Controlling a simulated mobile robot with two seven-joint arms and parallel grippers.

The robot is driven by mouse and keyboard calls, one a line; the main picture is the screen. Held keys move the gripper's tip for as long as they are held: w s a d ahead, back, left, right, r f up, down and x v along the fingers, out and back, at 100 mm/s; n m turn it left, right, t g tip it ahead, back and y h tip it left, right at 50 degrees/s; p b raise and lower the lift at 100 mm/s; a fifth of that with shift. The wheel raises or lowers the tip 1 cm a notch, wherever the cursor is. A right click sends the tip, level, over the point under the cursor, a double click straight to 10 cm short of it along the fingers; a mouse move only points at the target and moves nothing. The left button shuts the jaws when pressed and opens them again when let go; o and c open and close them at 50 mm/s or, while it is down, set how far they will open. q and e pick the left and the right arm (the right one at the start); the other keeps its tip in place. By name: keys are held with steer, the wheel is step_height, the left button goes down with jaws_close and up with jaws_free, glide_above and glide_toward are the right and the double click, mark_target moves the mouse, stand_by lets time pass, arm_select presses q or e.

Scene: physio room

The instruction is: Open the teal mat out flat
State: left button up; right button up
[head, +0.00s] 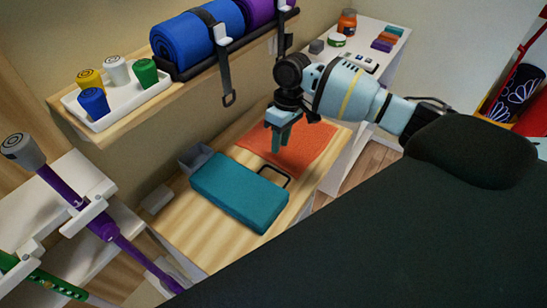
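The teal mat (238,194) lies on the light wooden table top (190,229) as a thick, compact slab, apparently folded up. A dark, thin loop or handle (274,176) lies at its right far edge. My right gripper (281,138) hangs above the table, beyond the mat and over the near left part of an orange cloth. Its fingers point down and overlap in this view, so their gap is unclear. It appears apart from the mat. My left gripper is not in view.
The flat orange cloth (298,148) lies behind the mat, and a small grey bin (196,157) stands at its left. A wall shelf (107,146) with a white tray of coloured rolls and strapped blue rolls (183,39) overhangs the left. Bare table shows in front of the mat.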

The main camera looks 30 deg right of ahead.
steer(key=x, duration=0.7)
steer(key=shift+s+a+f, duration=0.15)
steer(key=shift+f, duration=0.2)
steer(key=shift+c, duration=0.3)
jaws_close()
